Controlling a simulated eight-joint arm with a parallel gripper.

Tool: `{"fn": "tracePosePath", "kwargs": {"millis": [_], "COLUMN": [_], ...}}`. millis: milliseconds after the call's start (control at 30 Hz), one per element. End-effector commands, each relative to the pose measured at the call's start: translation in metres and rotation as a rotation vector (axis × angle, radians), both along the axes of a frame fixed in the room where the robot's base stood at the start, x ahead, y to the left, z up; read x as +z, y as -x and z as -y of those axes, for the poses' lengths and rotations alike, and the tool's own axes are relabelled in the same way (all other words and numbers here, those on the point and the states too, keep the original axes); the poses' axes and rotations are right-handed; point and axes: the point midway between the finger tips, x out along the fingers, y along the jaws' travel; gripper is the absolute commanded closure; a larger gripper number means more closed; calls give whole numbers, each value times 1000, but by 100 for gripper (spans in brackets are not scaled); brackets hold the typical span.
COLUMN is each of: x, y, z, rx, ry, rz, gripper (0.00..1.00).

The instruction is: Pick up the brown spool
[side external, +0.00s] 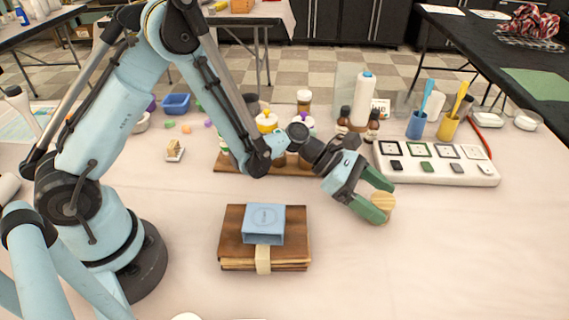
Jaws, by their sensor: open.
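A light-brown round piece, which looks like the brown spool (387,201), is at the right of the table's clear middle. The spool shows between the tips, partly covered by the lower one. I cannot tell whether either tip touches it.
A blue box (263,222) lies on a brown book (230,240) left of my gripper. A white tray (480,180) with coloured squares stands behind it. Bottles stand on a wooden board (232,165) at the back. Cups (447,126) hold brushes. The front right is clear.

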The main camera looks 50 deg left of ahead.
Motion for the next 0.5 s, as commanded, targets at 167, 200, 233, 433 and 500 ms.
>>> {"fn": "tracePosePath", "kwargs": {"millis": [167,200,233,433,500], "x": [0,0,0,0,0], "y": [0,0,0,0,0], "z": [0,0,0,0,0], "rx": [0,0,0,0,0], "ry": [0,0,0,0,0], "rz": [0,0,0,0,0], "gripper": [29,36,40,71,80]}}
